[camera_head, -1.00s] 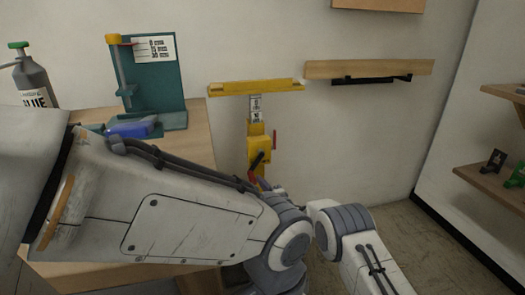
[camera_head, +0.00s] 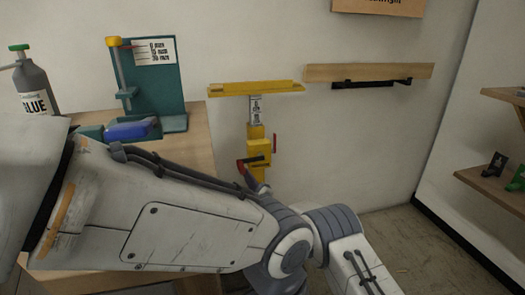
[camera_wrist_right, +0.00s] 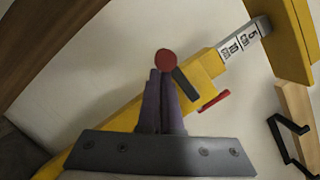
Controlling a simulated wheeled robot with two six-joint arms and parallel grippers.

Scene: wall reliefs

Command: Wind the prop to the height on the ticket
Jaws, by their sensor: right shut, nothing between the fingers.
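The yellow prop (camera_head: 259,150) stands upright by the wall, with a wide yellow top bar (camera_head: 256,88) and a pale marked scale (camera_head: 255,110) on its post. In the right wrist view the scale (camera_wrist_right: 240,42) shows dark numerals, too small to read surely. The crank's black arm points left in the head view and ends in a red knob (camera_head: 241,167); the knob (camera_wrist_right: 166,62) also shows at my fingertips. My right gripper (camera_head: 249,178) is shut and empty, beside the knob. A white ticket (camera_head: 155,50) with blurred lines is on a teal stand (camera_head: 160,85). My left gripper is out of view.
A wooden table (camera_head: 200,150) at left holds the stand, a blue object (camera_head: 128,130) and a glue bottle (camera_head: 35,88). A wooden wall ledge (camera_head: 365,72) with a black bracket is right of the prop. Shelves (camera_head: 485,185) hang at far right. My arm hides the table's front.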

